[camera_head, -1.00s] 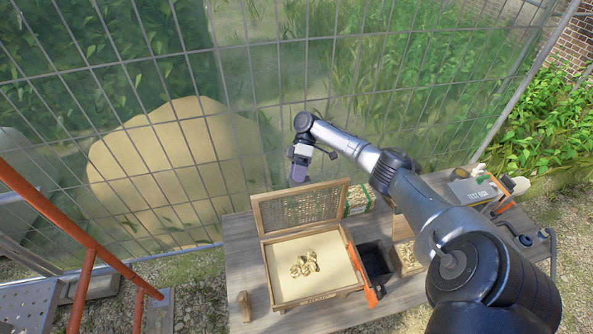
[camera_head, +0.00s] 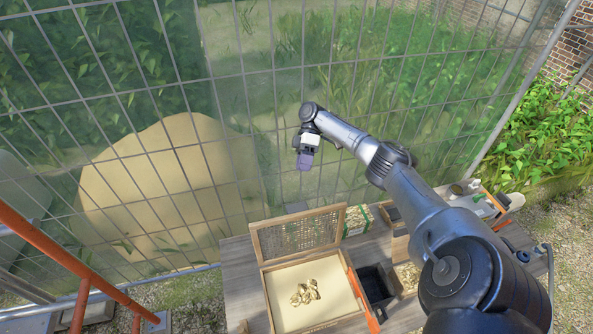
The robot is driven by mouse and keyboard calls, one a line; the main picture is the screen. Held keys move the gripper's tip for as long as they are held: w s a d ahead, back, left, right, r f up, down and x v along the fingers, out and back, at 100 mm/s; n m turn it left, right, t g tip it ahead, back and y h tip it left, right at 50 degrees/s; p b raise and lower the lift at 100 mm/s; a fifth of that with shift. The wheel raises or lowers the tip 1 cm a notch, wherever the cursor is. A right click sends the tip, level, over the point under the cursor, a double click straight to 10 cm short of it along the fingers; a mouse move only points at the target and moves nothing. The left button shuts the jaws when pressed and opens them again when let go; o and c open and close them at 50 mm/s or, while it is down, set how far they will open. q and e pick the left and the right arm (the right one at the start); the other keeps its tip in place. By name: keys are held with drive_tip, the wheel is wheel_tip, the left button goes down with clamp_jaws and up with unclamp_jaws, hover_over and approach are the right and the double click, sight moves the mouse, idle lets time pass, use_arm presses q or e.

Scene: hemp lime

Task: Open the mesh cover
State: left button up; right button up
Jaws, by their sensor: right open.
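The mesh cover (camera_head: 297,232) is a wooden frame with a tan mesh panel. It stands raised at the back edge of a shallow wooden box (camera_head: 268,302) on the table. The box has a pale floor with several gold-coloured pieces (camera_head: 305,292) lying in it. My right gripper (camera_head: 304,162) is up above and behind the cover, clear of it, with nothing seen in it. Its fingers are small and partly blurred in this view. My left gripper is not in view.
A wire fence (camera_head: 240,130) runs behind the table. An orange rail (camera_head: 75,265) is at left.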

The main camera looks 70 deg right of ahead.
drive_tip(key=shift+d+r, duration=0.4)
idle(0.5)
